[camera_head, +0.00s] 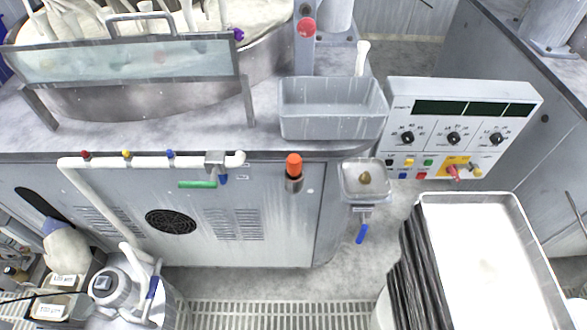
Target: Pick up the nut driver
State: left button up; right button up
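An orange-handled tool (294,163), which looks like the nut driver, stands upright in a metal holder (294,184) on the front of the grey machine cabinet. Only its handle shows; its shaft and tip are hidden in the holder. Neither of my grippers is in view, and nothing is seen touching the tool.
A grey bin (334,121) sits on the machine top, right of a glass splash guard (127,62). A small tray (364,195) with a blue-handled valve (361,234) is right of the holder. A control panel (460,105) and white-topped cart (483,245) stand at right.

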aim_at(294, 163)
jog(key=i+j+u, duration=0.1)
jog(key=u, duration=0.3)
jog(key=i+u, duration=0.1)
jog(key=u, duration=0.25)
jog(key=i+u, duration=0.15)
jog(key=u, duration=0.25)
jog(key=i+u, duration=0.1)
jog(key=u, duration=0.25)
